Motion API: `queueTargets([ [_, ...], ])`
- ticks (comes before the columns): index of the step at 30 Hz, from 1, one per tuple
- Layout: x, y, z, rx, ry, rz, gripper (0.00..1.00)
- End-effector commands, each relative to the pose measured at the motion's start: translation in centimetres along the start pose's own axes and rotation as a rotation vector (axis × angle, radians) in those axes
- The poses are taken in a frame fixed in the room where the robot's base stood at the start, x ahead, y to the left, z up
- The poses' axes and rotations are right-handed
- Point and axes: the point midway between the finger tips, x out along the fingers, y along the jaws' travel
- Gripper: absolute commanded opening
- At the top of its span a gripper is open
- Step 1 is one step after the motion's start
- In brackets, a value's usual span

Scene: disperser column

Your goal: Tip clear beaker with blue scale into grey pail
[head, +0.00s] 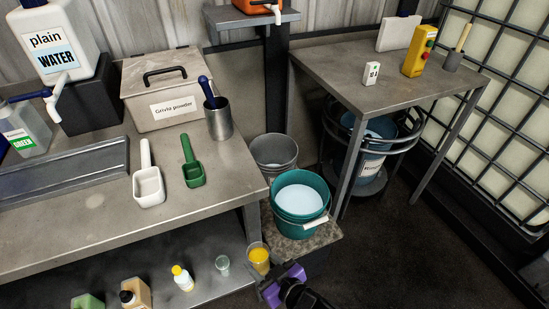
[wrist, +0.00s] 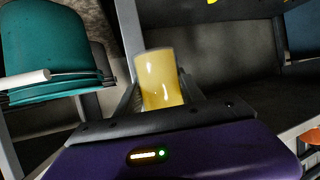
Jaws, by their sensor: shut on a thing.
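A clear beaker with yellow-orange contents (head: 259,262) is in my gripper (head: 266,277), low in front of the teal bucket. In the wrist view the beaker (wrist: 160,75) stands nearly upright between the two fingers; no scale can be made out on it. The gripper is shut on it. The grey pail (head: 273,145) stands behind the teal bucket, which hides part of its front. The pail is up and beyond the beaker, well apart from it. Another small clear cup (head: 222,264) stands on the lower shelf; its markings are too small to tell.
The teal bucket (head: 301,196), with pale contents and a white handle grip, stands on a speckled block (head: 311,243) between gripper and pail. The left bench (head: 90,215) holds scoops, a box and a steel cup. The right table (head: 365,92) flanks the pail. Dark floor at right is clear.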

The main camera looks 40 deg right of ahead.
Motion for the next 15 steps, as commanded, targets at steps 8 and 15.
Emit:
queueTargets([
  [8, 1.1, 0.1, 1.6, 0.002, 0.013, 0.008, 0.00],
  [15, 1.2, 0.3, 1.5, 0.008, 0.017, 0.016, 0.00],
])
